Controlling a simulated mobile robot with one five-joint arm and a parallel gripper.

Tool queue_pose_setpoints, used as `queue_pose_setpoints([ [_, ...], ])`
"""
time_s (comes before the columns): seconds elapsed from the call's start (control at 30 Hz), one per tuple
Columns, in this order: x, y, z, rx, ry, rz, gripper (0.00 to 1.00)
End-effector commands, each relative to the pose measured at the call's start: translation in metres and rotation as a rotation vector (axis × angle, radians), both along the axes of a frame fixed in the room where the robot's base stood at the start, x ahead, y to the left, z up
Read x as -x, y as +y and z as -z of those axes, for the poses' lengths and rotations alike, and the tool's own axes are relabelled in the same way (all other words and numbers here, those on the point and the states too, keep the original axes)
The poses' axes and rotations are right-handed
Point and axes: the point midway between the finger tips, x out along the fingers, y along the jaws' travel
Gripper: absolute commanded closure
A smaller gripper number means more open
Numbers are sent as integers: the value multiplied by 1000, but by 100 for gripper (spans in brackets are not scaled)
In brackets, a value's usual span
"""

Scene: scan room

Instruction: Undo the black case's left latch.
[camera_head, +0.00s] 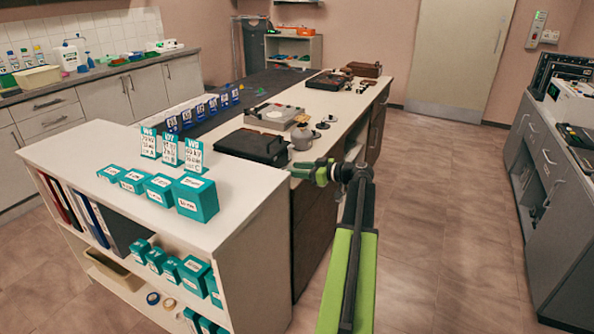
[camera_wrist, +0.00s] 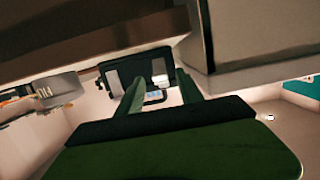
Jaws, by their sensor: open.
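The black case (camera_head: 252,146) lies flat and closed on the near end of the long counter. Its latches are too small to tell apart in the head view. My gripper (camera_head: 303,171) is at the counter's right edge, to the right of and slightly nearer than the case, apart from it. In the wrist view my gripper (camera_wrist: 160,82) is open, with nothing between its fingers. Beyond the fingers shows a dark boxy thing (camera_wrist: 103,76) with light patches; it may be the case, but I cannot tell for certain.
A grey device (camera_head: 272,116) stands behind the case, and a small round grey object (camera_head: 301,137) stands close to its right. Teal boxes (camera_head: 196,198) and upright cards stand on the white shelf unit (camera_head: 235,220) in front. The floor (camera_head: 430,200) to the right is clear.

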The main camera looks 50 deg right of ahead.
Motion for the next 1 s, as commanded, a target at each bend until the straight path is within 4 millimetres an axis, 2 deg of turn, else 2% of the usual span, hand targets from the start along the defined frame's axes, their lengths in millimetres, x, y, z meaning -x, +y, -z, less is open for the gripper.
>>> queue_pose_setpoints([
  [0.17, 22, -5, -7, 0, 0, 3, 56],
  [0.6, 135, -34, -31, 0, 0, 4, 56],
  [0.8, 161, -40, -35, 0, 0, 1, 56],
  [1.0, 166, -41, -35, 0, 0, 0, 56],
])
